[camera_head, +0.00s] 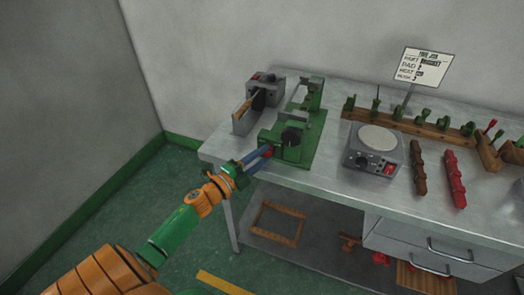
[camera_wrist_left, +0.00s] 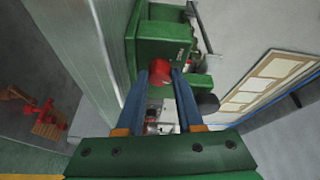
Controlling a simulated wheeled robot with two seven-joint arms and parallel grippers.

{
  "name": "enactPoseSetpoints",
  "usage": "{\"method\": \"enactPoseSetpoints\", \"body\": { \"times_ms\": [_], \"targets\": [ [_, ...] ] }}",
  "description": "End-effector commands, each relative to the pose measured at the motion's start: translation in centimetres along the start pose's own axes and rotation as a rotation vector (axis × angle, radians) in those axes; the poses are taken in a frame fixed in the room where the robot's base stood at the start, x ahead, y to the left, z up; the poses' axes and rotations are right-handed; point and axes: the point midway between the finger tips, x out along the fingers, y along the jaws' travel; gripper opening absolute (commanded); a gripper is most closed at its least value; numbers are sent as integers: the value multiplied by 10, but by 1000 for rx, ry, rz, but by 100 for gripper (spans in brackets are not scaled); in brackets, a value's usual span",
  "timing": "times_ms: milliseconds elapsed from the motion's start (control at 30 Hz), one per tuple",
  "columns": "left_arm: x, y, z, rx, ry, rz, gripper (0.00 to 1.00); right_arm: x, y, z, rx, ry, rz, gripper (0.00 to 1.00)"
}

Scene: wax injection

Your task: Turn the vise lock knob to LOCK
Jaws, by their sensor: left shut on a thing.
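The green vise (camera_head: 308,128) stands near the left end of the metal bench. Its red lock knob (camera_head: 269,151) is on the front left end of the vise, and it also shows in the left wrist view (camera_wrist_left: 161,69). My left gripper (camera_head: 264,153) reaches in from the lower left. Its two blue fingers (camera_wrist_left: 160,75) are shut on the red knob, one on each side. A small marking on the green block beside the knob is too small to read. The knob's turned position cannot be told. My right gripper is not in view.
A grey machine (camera_head: 262,100) stands behind and left of the vise. A grey device with a round plate (camera_head: 374,146) is to the right, with brown and red bars (camera_head: 454,180) beyond it. A wooden rack (camera_head: 420,125) and a sign (camera_head: 427,64) are at the back.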

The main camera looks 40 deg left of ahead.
Motion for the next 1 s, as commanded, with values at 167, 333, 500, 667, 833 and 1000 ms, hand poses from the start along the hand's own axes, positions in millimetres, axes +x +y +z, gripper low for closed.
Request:
{"method": "enactPoseSetpoints", "body": {
  "times_ms": [167, 333, 500, 667, 833, 1000],
  "targets": [
    [0, -4, -1, 128, -6, 59, 0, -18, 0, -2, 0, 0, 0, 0],
    [0, -4, -1, 228, -11, 102, 0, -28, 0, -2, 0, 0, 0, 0],
    [0, -4, -1, 300, -14, 132, 0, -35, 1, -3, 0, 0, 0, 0],
    [0, -3, -1, 340, -17, 148, 0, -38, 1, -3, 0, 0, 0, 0],
    [0, -2, -1, 360, -18, 156, 0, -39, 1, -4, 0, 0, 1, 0],
    [0, -2, -1, 364, -18, 158, 0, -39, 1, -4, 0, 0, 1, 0]
  ]
}}
